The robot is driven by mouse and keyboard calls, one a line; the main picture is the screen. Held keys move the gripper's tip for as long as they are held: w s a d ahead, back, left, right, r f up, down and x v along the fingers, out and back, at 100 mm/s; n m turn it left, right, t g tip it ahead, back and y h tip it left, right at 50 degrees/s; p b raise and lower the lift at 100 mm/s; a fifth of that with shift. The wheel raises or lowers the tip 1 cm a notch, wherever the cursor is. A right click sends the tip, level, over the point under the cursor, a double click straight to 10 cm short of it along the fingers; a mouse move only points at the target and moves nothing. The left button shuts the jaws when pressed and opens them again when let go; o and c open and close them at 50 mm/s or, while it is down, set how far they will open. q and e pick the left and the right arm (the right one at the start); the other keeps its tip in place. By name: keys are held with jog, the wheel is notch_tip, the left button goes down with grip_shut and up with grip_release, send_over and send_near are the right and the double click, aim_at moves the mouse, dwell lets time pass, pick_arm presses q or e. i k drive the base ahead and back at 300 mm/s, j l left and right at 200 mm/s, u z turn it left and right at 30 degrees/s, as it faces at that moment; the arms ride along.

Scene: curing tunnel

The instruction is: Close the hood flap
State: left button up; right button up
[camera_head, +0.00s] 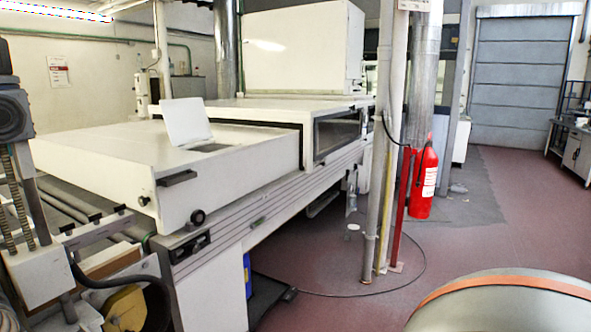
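The hood flap (187,122) is a small white panel on top of the long white hood (110,148). It stands raised, leaning slightly back. A dark grey opening (208,147) shows in the hood's top at the foot of the flap, on its right side. The flap appears joined to the hood along its lower edge; the hinge itself is too small to make out. Neither of my grippers is in view, and nothing touches the flap.
A black handle (177,178) and a round dark knob (198,217) stick out of the hood's front. Upright pipes and a red extinguisher (423,180) stand to the right. A rounded grey top with an orange band (505,305) fills the lower right. Reddish floor (470,245) is open between.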

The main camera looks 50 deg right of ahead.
aim_at(186, 121)
jog(key=z, duration=1.35)
jog(key=i+l+u, duration=0.1)
jog(key=i+l, duration=0.35)
jog(key=l, duration=0.2)
jog(key=i+l+u, duration=0.15)
jog(key=i+l, duration=0.25)
jog(key=l, duration=0.3)
jog(key=i+l+u, duration=0.15)
jog(key=l, duration=0.2)
jog(key=i+l+u, duration=0.1)
jog(key=i+l, duration=0.3)
jog(key=l, duration=0.35)
jog(key=i+l+u, duration=0.15)
jog(key=l, duration=0.25)
